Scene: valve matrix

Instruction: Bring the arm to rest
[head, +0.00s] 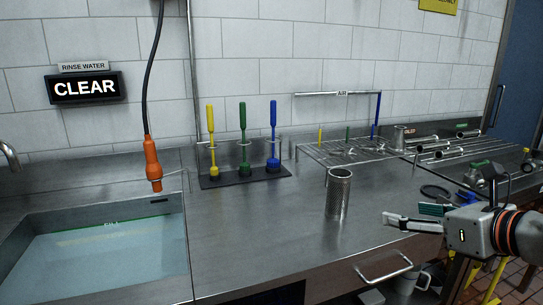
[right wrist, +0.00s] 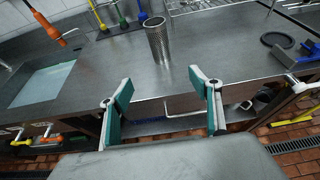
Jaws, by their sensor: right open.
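My right gripper (head: 425,216) is at the right in the head view, in front of the steel counter (head: 262,236). In the right wrist view its two teal-padded fingers (right wrist: 162,104) stand wide apart with nothing between them. My left gripper is not in view.
A water-filled sink (head: 100,255) is at the left, with an orange hanging handle (head: 152,163) above its edge. Yellow, green and blue brushes stand in a dark rack (head: 245,178). A wire rack (head: 350,150) and several metal tubes lie at the back right. The counter's front middle is clear.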

